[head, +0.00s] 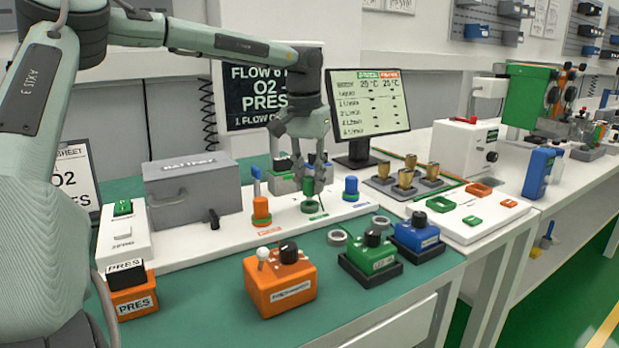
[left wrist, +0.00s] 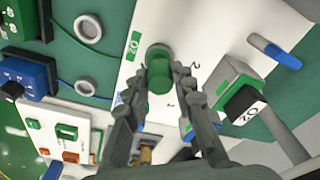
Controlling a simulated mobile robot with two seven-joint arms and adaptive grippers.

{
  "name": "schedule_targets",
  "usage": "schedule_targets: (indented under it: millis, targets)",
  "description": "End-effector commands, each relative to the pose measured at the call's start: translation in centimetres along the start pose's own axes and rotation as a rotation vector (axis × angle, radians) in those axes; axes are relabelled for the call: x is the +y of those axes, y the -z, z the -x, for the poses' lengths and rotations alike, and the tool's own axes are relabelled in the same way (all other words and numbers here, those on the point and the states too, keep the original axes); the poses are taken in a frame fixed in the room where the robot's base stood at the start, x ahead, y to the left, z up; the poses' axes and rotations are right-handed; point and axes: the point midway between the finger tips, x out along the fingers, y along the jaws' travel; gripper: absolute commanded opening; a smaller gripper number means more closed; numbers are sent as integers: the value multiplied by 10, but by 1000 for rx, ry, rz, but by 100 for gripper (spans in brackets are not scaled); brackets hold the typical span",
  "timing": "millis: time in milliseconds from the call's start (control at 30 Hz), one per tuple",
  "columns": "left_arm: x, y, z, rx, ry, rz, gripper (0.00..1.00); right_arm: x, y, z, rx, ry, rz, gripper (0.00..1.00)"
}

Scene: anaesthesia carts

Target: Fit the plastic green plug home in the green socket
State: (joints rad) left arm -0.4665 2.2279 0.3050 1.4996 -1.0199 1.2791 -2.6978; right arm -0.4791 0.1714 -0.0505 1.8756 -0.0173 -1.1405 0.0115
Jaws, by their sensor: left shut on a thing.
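My left gripper (head: 310,180) comes down from above over the white panel and is shut on the green plug (head: 309,188). In the left wrist view the green plug (left wrist: 159,76) is between the two fingertips. The green socket (head: 311,206) is directly below the plug in the head view, on the panel. The plug looks roughly upright and lined up with it. I cannot tell whether the plug touches the socket or has entered it; the fingers and plug hide much of the socket. My right gripper is not in view.
An orange plug (head: 261,208) stands to the left and a blue plug (head: 351,187) to the right. A grey battery box (head: 193,190) is behind left. Orange (head: 280,283), green (head: 371,259) and blue (head: 417,236) boxes sit in front. A monitor (head: 370,104) stands behind.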

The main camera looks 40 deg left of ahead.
Motion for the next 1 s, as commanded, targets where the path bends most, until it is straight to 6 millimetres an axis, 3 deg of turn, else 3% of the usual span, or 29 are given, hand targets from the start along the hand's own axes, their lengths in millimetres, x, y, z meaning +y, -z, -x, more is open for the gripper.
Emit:
schedule_targets:
  millis: [1000]
  targets:
    - [0,0,-2,0,0,0,0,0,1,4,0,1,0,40]
